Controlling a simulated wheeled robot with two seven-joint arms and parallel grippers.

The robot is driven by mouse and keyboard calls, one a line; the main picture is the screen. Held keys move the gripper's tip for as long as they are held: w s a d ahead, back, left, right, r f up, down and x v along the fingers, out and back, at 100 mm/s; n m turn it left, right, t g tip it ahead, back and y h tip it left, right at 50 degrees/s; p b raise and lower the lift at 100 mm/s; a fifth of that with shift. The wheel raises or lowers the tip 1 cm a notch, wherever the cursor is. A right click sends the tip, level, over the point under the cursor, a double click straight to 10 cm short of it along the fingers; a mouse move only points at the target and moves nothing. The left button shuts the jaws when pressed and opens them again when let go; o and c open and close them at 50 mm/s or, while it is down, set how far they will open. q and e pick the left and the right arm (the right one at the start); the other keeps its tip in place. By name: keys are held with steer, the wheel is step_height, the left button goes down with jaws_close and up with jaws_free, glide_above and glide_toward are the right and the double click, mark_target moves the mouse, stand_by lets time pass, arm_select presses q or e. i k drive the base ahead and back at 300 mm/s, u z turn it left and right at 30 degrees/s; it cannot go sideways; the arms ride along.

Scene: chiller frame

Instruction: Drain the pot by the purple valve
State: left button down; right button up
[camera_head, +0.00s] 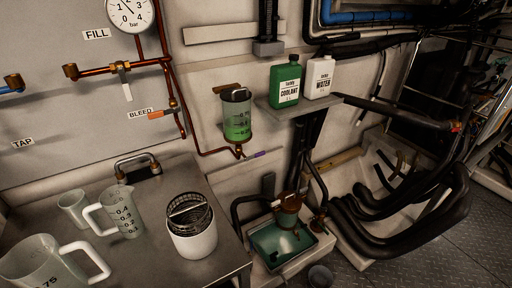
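The pot (238,117) is a clear cylinder with a dark lid, fixed on the wall in the middle of the head view. Green liquid fills its lower part, and black markings show on its side. The purple valve handle (256,155) sits just below the pot, on a brass fitting at its underside. The handle points out to the right, nearly level. I cannot tell whether liquid is flowing there. Neither of my grippers shows in the view.
A grey table (228,262) at the left holds clear jugs (122,212) and a white tub (193,236) with a wire basket. A green coolant bottle (284,80) and white water bottle (319,76) stand on a shelf. A green tray (262,254) lies below, with black hoses (400,220) at right.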

mark_target(260, 154)
steer(key=u, duration=3.85)
steer(key=k, duration=2.55)
steer(key=z, duration=1.3)
steer(key=i, duration=0.5)
steer(key=u, duration=0.05)
